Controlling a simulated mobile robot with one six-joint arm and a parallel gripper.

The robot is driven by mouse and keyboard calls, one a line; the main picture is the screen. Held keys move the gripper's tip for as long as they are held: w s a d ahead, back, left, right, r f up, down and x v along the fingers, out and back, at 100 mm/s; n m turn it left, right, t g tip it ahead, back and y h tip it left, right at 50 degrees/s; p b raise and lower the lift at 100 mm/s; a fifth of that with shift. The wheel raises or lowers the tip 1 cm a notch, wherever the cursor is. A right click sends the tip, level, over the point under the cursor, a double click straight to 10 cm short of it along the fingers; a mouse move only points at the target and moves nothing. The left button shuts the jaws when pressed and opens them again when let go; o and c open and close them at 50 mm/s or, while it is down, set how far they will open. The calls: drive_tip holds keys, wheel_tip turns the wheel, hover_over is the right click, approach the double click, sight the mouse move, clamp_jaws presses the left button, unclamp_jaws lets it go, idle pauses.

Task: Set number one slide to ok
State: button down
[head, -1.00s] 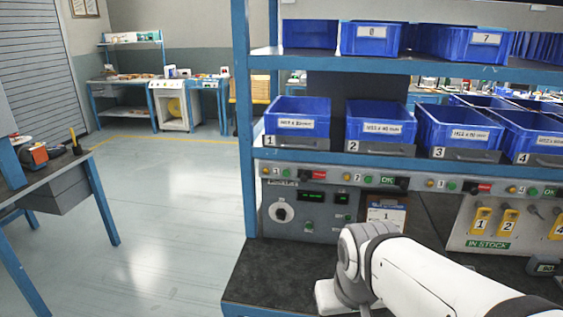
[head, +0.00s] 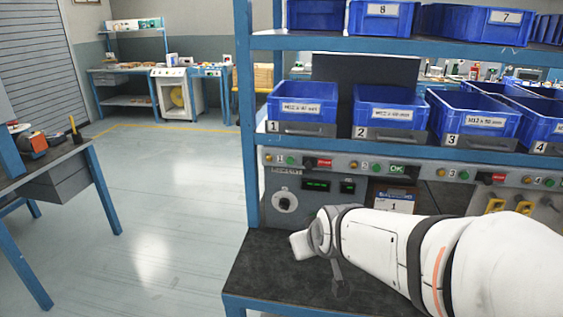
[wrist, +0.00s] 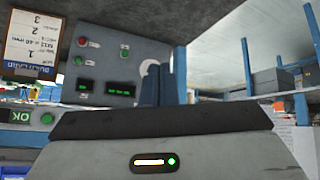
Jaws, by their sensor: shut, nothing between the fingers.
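The number one slide (head: 318,163) is on the rail under bin 1, and its label window shows red. Its small lettering is too blurred to read. The number 2 station to its right shows a green OK label (head: 397,168). In the wrist view my gripper (wrist: 159,76) is shut and empty, its dark fingers in front of the grey control panel (wrist: 105,78), which appears upside down. In the head view my white arm reaches in from the lower right above the dark bench top, and its fingers are hidden. The number one slide cannot be made out in the wrist view.
Blue bins (head: 303,100) stand on the shelf above the rail. A clipboard card (head: 394,203) hangs beside the panel and is partly covered by my arm. The dark bench top (head: 262,262) is bare at the left. The floor left of the bench is open.

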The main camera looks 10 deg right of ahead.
sight(309, 164)
drive_tip(key=w+r+n+t+h+b, duration=0.2)
drive_tip(key=w+r+t, duration=0.4)
drive_tip(key=w+t, duration=0.6)
drive_tip(key=shift+w+r+n+t+h+b, duration=0.2)
drive_tip(key=shift+w+n+t+h+b, duration=0.2)
drive_tip(key=shift+w+n+b, duration=0.8)
drive_tip(key=shift+w+m, duration=0.3)
drive_tip(key=shift+w, duration=0.05)
drive_tip(key=w+d, duration=0.1)
drive_tip(key=w, duration=0.2)
drive_tip(key=w+p, duration=0.1)
drive_tip(key=w, duration=0.2)
drive_tip(key=w+d, duration=0.1)
drive_tip(key=w, duration=0.2)
drive_tip(key=shift+d+p, duration=0.35)
drive_tip(key=shift+p, duration=0.05)
drive_tip(key=shift+s+d+f, duration=0.1)
drive_tip(key=shift+d+f, duration=0.15)
drive_tip(key=shift+f, duration=0.05)
drive_tip(key=shift+f, duration=0.1)
